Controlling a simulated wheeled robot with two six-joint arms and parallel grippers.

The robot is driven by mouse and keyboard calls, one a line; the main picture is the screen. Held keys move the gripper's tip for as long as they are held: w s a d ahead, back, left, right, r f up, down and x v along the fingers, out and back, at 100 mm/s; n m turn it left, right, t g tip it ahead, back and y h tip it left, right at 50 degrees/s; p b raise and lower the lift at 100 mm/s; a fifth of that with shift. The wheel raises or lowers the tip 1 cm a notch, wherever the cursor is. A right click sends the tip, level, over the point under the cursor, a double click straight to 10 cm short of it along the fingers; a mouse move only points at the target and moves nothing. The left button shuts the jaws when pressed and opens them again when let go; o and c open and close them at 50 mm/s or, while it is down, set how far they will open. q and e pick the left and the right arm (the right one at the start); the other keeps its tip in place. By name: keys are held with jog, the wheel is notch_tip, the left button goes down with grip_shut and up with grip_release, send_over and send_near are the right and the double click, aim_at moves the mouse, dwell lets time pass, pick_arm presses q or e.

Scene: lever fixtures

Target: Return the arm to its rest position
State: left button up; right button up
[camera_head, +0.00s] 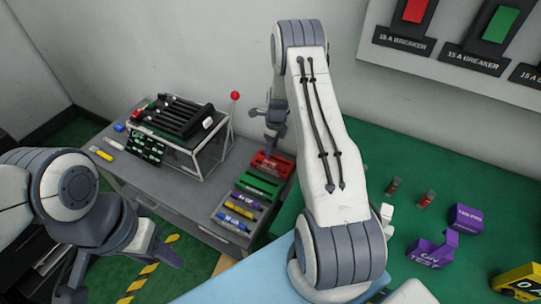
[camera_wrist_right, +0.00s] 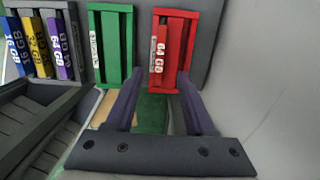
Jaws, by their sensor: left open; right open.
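My right arm (camera_head: 322,130) rises through the middle of the head view, bends at the top and reaches down behind itself. Its gripper (camera_head: 270,128) is above the far right part of the grey bench. In the right wrist view the right gripper (camera_wrist_right: 158,80) is open, with nothing between its two dark fingers. The red tray (camera_wrist_right: 174,50) lies beyond the fingertips. My left gripper (camera_head: 160,250) is at the lower left of the head view, open and apparently empty, in front of the grey bench.
The grey bench (camera_head: 150,178) holds a rack of black modules (camera_head: 180,117), a red-knobbed lever (camera_head: 235,97), a red tray (camera_head: 272,163), a green tray (camera_head: 260,184) and memory sticks (camera_head: 240,210). Purple blocks (camera_head: 433,250) stand on the green surface at right. Breakers (camera_head: 500,25) hang on the wall.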

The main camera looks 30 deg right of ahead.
jog(key=shift+s+r, duration=0.1)
jog(key=shift+r, duration=0.8)
jog(key=s+a+r+n+p, duration=0.1)
jog(key=s+a+r+n, duration=0.2)
jog(key=a+r+n, duration=0.65)
jog(key=s+a+r+n+p, duration=0.1)
jog(key=s+a+r+n, duration=0.3)
jog(key=a+r+n, duration=0.55)
jog(key=s+a+r+n, duration=0.3)
jog(key=s+n, duration=0.3)
jog(key=s, duration=0.2)
jog(key=s+a+r+n+p, duration=0.1)
jog(key=s+a+r+n, duration=0.3)
jog(key=s, duration=0.4)
jog(key=s+a+r+n+g, duration=0.1)
jog(key=s+a+r+n, duration=0.2)
jog(key=s+a+n, duration=0.2)
jog(key=s+n, duration=0.3)
jog(key=shift+a+r+p, duration=0.25)
jog(key=shift+r+p, duration=0.1)
